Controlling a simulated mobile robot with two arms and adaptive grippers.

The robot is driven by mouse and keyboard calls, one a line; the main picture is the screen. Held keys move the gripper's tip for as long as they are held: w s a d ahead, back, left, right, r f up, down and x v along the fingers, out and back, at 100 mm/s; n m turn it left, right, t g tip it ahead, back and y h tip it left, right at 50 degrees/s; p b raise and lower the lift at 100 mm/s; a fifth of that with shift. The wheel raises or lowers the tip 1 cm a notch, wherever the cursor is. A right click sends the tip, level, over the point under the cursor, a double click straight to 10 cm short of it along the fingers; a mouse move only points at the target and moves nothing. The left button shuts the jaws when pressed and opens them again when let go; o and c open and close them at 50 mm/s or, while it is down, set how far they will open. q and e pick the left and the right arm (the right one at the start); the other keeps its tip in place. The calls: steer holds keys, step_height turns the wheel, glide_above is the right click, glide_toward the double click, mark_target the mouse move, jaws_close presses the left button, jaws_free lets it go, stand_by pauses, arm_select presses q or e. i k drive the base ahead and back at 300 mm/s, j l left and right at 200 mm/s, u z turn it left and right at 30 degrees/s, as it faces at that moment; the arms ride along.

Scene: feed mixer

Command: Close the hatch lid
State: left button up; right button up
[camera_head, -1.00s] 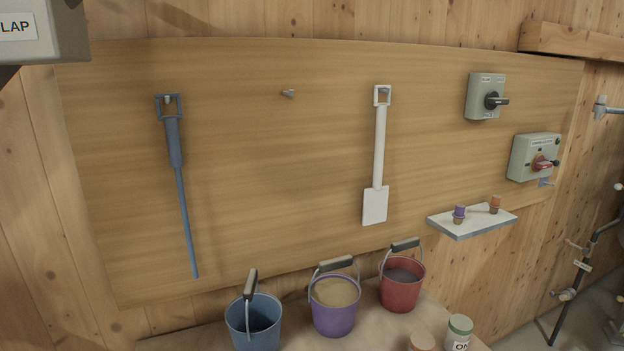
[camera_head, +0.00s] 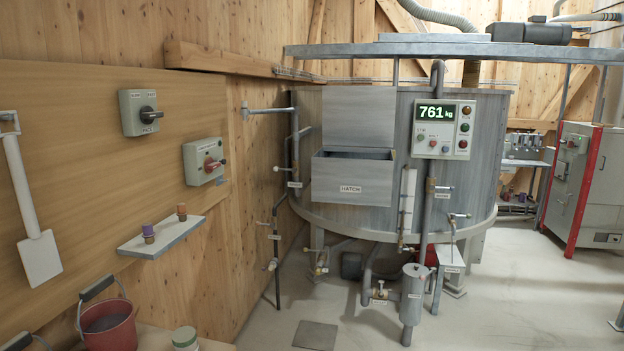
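The hatch lid (camera_head: 358,117) is a flat grey panel standing upright at the back of the hatch box. The hatch box (camera_head: 351,183), labelled HATCH, sticks out from the front of the large round grey mixer tank (camera_head: 470,140). Its top opening (camera_head: 356,154) shows as a dark slot under the lid, so the hatch is open. Neither of my grippers is in view.
Pipes and valves (camera_head: 284,200) stand left of the hatch, and a display panel reading 761 kg (camera_head: 443,129) is to its right. A wall shelf (camera_head: 161,236) and red bucket (camera_head: 108,326) are at the near left. The floor (camera_head: 330,300) before the tank is mostly clear.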

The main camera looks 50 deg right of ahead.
mark_target(352, 116)
steer(key=l+z, duration=0.8)
steer(key=i+l, duration=0.1)
steer(key=l, duration=0.3)
steer(key=i+l+z, duration=0.1)
steer(key=l, duration=0.35)
steer(key=i+l, duration=0.15)
steer(key=l, duration=0.25)
steer(key=i+l+z, duration=0.1)
steer(key=l, duration=0.3)
steer(key=i+l, duration=0.15)
steer(key=l, duration=0.25)
steer(key=i+l+z, duration=0.1)
steer(key=l, duration=0.3)
steer(key=i+l+z, duration=0.1)
steer(key=l, duration=0.3)
steer(key=i+l, duration=0.25)
steer(key=l+z, duration=0.05)
steer(key=l, duration=0.1)
